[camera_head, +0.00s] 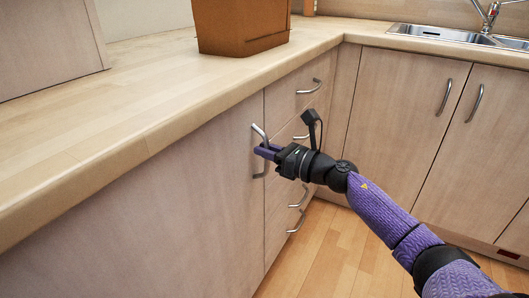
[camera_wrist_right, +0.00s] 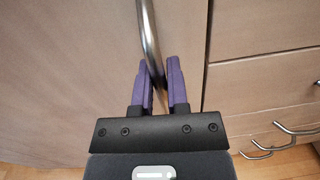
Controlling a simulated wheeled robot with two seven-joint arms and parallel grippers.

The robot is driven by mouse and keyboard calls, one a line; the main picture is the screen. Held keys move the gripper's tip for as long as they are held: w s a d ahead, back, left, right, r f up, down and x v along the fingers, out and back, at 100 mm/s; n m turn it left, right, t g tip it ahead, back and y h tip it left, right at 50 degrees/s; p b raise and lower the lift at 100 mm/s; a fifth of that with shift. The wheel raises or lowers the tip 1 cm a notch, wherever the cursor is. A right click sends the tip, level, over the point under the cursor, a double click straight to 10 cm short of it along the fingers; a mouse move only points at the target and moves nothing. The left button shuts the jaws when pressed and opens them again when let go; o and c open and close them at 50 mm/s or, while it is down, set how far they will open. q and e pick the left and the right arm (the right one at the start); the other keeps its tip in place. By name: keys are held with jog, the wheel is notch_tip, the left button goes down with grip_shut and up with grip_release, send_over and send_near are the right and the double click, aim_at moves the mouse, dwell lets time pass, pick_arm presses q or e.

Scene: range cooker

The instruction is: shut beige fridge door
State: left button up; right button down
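The beige fridge door (camera_head: 165,205) is the wood-coloured panel under the counter at the left of the head view. It looks flush, or nearly so, with the drawers beside it. Its upright metal handle (camera_head: 257,152) is near its right edge, and also shows in the right wrist view (camera_wrist_right: 148,35). My right gripper (camera_head: 266,152) is at the handle, its purple fingers on either side of the bar, as the right wrist view (camera_wrist_right: 159,82) shows. I cannot tell whether they press on it. My left gripper is not in view.
Drawers (camera_head: 301,88) with metal handles stand right of the door. Cupboards with upright handles fill the right side, below a sink (camera_head: 440,33). The worktop (camera_head: 130,100) overhangs the door and carries a brown box (camera_head: 240,25). Wooden floor (camera_head: 335,250) is free below.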

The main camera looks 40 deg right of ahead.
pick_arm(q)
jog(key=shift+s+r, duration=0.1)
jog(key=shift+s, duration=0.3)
pick_arm(e)
jog(key=shift+w+r, duration=0.15)
jog(key=shift+w, duration=0.05)
jog(key=c, duration=1)
grip_release()
jog(key=shift+w, duration=0.1)
jog(key=shift+o, duration=0.2)
jog(key=shift+w, duration=0.1)
jog(key=shift+s, duration=0.3)
pick_arm(q)
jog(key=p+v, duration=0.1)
jog(key=p, duration=0.1)
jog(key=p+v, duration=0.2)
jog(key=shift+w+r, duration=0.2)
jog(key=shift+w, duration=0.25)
pick_arm(e)
jog(key=v, duration=0.9)
jog(key=shift+s, duration=0.2)
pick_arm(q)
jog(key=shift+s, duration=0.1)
